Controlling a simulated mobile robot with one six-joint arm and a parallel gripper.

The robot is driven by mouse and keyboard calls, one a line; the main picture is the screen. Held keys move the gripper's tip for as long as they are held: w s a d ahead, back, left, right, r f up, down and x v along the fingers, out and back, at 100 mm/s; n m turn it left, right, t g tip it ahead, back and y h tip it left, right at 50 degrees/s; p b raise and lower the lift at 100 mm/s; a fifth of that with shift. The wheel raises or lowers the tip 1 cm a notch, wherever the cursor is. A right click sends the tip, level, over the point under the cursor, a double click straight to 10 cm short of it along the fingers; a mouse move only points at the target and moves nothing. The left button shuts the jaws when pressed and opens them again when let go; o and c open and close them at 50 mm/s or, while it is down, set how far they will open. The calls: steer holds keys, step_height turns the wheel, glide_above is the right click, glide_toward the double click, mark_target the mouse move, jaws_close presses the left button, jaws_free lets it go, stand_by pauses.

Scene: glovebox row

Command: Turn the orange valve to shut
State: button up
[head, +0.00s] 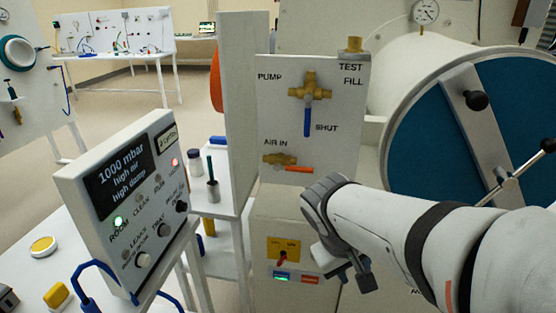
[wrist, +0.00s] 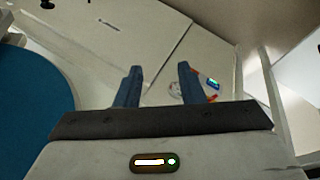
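The orange valve is the lower one on the white panel, under the "AIR IN" label. Its brass body (head: 280,158) has an orange lever (head: 294,170) lying almost level and pointing right. My gripper (head: 350,276) is below and to the right of the lever in the head view, pointing down and apart from it. In the wrist view, the two dark blue fingers (wrist: 159,82) are spread with nothing between them. I cannot make out the orange lever in the wrist view.
Above is a brass valve (head: 310,87) with a blue lever (head: 307,121) hanging down near "SHUT". Below is a yellow switch plate (head: 283,250). A control box (head: 128,199) stands left. A large blue round door (head: 425,135) with a crossbar is right, behind my arm.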

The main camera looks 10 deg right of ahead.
steer(key=w+d+f+n+t+h+b, duration=0.1)
steer(key=w+d+f+n+h+b, duration=0.15)
steer(key=w+h+b, duration=0.2)
steer(key=n+t+h+b, duration=0.5)
steer(key=t+b, duration=0.3)
steer(key=t, duration=0.4)
glide_toward(300, 171)
steer(key=f+x, duration=0.1)
steer(key=x, duration=0.4)
steer(key=shift+w+d+r+m+y, duration=0.25)
steer(key=shift+w+r, duration=0.05)
steer(key=shift+r, duration=0.2)
steer(key=x, duration=0.7)
steer(key=shift+r, duration=0.1)
steer(key=shift+s, duration=0.1)
steer(key=shift+c, duration=0.3)
jaws_close()
